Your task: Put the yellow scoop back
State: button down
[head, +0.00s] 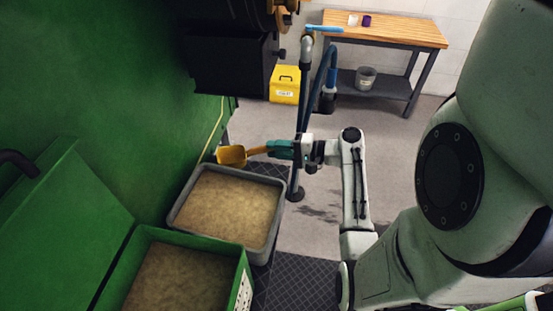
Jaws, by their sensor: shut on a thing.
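The yellow scoop (232,156) is in the head view, left of the middle, with its bowl pointing left and its handle toward my gripper. My gripper (279,149) is shut on the scoop's handle. The scoop is held roughly level, near the far edge of a grey bin (180,208) filled with sandy material. In this one view I cannot tell how high the scoop is above the bin. The bowl looks empty, though its inside is small in the picture.
A green bin (243,281) with similar material stands nearer. A dark post with a blue hose (318,85) rises just beyond my gripper. A yellow box (286,84) and a wooden bench (400,33) with a bucket (366,77) are at the back. Floor right of the post is clear.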

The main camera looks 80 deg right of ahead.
jog(key=shift+f, duration=2.3)
jog(key=shift+f, duration=0.2)
jog(key=c, duration=0.9)
grip_release()
jog(key=shift+c, duration=0.2)
jog(key=shift+r, duration=0.2)
jog(key=s+r+b, duration=0.2)
jog(key=s, duration=1)
jog(key=shift+d, duration=0.1)
